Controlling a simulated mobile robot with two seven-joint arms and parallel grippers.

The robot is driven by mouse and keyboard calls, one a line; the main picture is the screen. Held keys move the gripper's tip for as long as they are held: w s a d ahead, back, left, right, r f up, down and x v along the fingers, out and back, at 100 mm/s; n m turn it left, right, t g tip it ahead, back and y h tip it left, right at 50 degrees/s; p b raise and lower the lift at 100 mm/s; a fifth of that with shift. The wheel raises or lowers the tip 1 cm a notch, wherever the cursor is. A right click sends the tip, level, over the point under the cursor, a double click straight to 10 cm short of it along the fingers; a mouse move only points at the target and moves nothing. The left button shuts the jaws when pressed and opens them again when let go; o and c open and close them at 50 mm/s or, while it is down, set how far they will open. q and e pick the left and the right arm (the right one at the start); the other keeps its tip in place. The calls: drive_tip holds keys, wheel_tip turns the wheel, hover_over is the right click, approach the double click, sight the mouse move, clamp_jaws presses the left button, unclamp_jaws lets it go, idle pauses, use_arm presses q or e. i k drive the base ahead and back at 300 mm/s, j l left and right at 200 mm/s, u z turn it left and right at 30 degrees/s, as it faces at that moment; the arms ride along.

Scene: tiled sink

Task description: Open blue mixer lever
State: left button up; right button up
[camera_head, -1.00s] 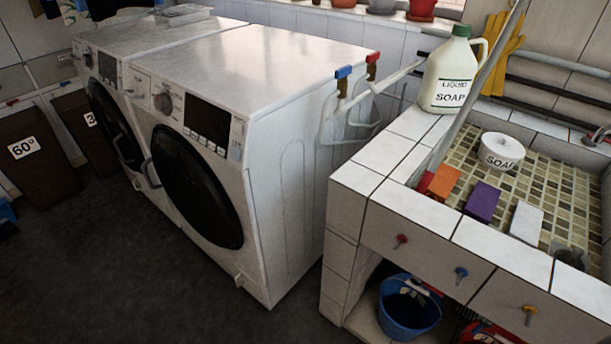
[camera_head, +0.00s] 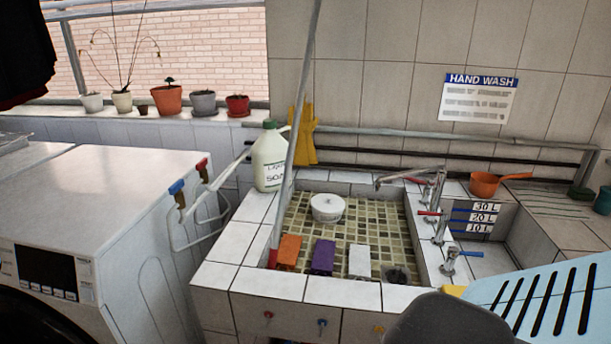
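The blue mixer lever (camera_head: 470,254) sticks out to the right from a short metal mixer body (camera_head: 448,263) on the tiled ledge at the sink's right side. A red lever (camera_head: 429,213) sits on the metal tap fitting (camera_head: 437,200) behind it. The spout (camera_head: 405,174) reaches left over the sink. Neither gripper shows in this view, and nothing touches the blue lever. A dark grey rounded shape, possibly part of my arm, covers the bottom edge near the sink's front right.
A light blue slotted panel (camera_head: 550,292) fills the lower right, close to the blue lever. The mosaic basin (camera_head: 350,225) holds a white soap pot (camera_head: 327,208) and coloured blocks. A soap jug (camera_head: 269,160) stands at its back left. An orange pan (camera_head: 497,184) sits behind right.

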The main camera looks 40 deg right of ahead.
sight(453, 251)
drive_tip(key=i+j, duration=0.2)
drive_tip(key=i, duration=0.2)
drive_tip(key=z, duration=2.25)
